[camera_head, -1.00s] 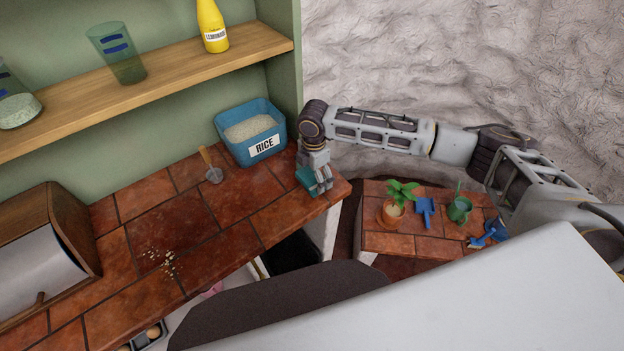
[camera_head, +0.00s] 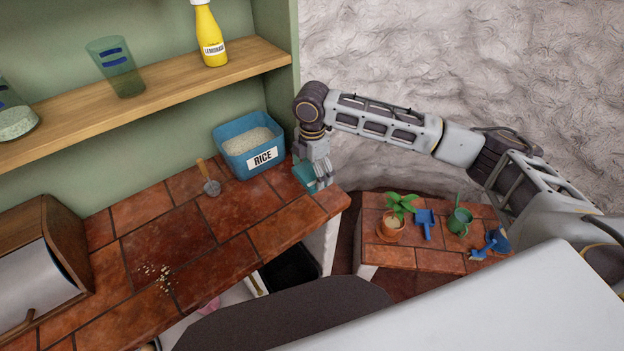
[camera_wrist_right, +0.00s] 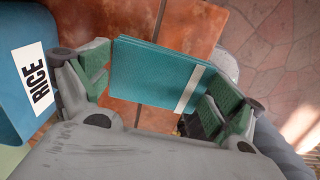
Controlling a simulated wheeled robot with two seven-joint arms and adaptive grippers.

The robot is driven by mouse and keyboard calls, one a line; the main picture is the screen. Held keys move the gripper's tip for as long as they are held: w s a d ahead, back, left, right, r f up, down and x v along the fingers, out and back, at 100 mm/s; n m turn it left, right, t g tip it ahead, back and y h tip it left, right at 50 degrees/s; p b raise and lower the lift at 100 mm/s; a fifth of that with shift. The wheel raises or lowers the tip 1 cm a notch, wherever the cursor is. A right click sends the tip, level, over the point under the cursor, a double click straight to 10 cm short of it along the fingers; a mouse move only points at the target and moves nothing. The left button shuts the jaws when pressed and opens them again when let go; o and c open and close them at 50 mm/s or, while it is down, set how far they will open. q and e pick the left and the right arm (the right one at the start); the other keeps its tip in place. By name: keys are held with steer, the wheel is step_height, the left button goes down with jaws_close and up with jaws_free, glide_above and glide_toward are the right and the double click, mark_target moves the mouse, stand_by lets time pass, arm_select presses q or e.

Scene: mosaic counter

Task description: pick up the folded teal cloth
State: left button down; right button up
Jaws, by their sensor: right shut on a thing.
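The folded teal cloth (camera_head: 303,173) is at the right end of the tiled counter, beside the rice bin. My right gripper (camera_head: 318,180) is shut on it from above and partly hides it in the head view. In the right wrist view the cloth (camera_wrist_right: 160,75) lies flat between the two green-padded fingers of the right gripper (camera_wrist_right: 160,88), with a pale stripe near its right end. It looks slightly above the tiles, but the gap is hard to judge. My left gripper is not in view.
A blue rice bin (camera_head: 262,158) stands close left of the gripper. A scoop (camera_head: 210,186) and spilled grains (camera_head: 160,278) lie on the counter (camera_head: 210,260). A shelf (camera_head: 150,95) runs above. A low tiled table (camera_head: 410,258) with a potted plant (camera_head: 393,225) stands right.

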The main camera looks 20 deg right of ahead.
steer(key=shift+r, duration=1)
steer(key=o, duration=0.3)
steer(key=shift+c, duration=1.4)
